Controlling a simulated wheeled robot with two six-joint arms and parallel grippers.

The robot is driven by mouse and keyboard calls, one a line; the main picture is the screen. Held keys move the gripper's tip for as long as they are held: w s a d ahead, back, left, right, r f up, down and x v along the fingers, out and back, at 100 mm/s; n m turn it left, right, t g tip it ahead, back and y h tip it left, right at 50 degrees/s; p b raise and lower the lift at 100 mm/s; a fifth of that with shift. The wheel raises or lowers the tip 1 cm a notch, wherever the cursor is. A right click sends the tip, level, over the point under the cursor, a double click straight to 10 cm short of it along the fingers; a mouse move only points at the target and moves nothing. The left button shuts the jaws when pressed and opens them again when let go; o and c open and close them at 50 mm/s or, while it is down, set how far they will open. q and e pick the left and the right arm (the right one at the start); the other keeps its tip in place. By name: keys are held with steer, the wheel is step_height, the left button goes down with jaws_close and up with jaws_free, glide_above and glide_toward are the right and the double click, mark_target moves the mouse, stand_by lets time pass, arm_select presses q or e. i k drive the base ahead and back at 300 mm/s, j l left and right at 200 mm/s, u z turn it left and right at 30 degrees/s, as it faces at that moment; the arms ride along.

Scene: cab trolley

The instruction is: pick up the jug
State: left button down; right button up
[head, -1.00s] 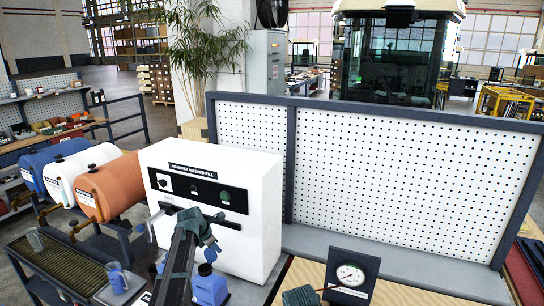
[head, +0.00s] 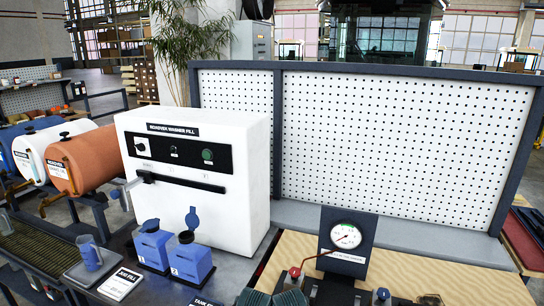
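A small blue, see-through jug (head: 90,252) stands upright on a grey pad (head: 78,276) at the lower left of the head view. A white label card (head: 120,283) lies just right of the pad. Another, greyish see-through vessel (head: 5,222) shows at the left edge. Nothing of mine touches the jug. Neither of my grippers shows clearly in this view. A dark green, ribbed part (head: 268,298) shows at the bottom edge; I cannot tell what it belongs to.
Two blue canisters (head: 152,246) (head: 190,260) stand right of the jug, before the white fill machine (head: 240,185). White and orange barrels (head: 92,160) lie behind the jug. A pressure gauge (head: 345,237) stands on the wooden board at right. A pegboard (head: 400,150) closes off the back.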

mark_target(90, 254)
steer(key=u, duration=1.4)
